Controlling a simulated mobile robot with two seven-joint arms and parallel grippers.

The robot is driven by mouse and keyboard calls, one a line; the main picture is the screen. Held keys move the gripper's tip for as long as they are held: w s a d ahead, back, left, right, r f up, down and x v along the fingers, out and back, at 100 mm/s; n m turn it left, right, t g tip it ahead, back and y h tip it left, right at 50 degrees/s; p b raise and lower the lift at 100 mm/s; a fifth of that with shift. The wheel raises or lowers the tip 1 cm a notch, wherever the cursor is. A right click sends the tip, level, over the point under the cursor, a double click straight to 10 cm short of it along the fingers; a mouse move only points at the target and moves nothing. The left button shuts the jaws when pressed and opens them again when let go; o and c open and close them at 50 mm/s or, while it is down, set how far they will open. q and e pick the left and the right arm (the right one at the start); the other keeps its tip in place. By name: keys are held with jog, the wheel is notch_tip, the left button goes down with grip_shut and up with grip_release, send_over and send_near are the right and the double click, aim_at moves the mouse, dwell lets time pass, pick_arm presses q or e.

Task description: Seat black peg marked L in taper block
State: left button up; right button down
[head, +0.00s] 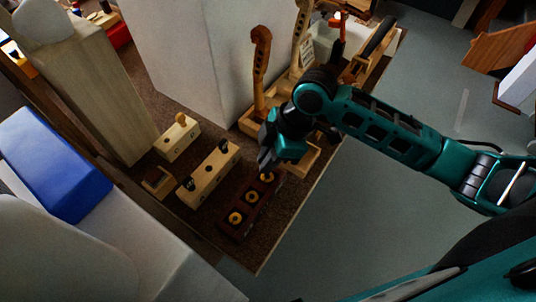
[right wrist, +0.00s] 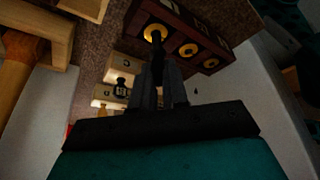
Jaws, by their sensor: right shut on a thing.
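The taper block (head: 222,232) is dark reddish brown with three gold-ringed holes in a row; it also shows at the top of the right wrist view (right wrist: 203,27). My right gripper (head: 266,164) is over its far end in the head view. In the right wrist view the gripper (right wrist: 160,78) is shut on a black peg (right wrist: 157,52). The peg's far end overlaps the leftmost gold ring there. I cannot tell whether it is above the hole or inside it. The peg's L mark does not show. My left gripper is not in view.
A light wooden block (head: 207,180) with black pegs stands left of the taper block. A smaller block (head: 178,143) with a round-knobbed peg is behind it. Wooden trays and violin necks (head: 260,65) stand behind the gripper. A white box (head: 195,60) rises at the back.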

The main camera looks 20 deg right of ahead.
jog(key=shift+f+b, duration=0.7)
jog(key=shift+f, duration=0.95)
jog(key=c, duration=1.1)
grip_release()
jog(key=shift+o, duration=0.2)
jog(key=shift+r, duration=0.1)
jog(key=p+v, duration=0.2)
jog(key=v, duration=1)
jog(key=shift+d+r, duration=0.15)
jog(key=shift+r, duration=0.25)
jog(key=shift+s, duration=0.1)
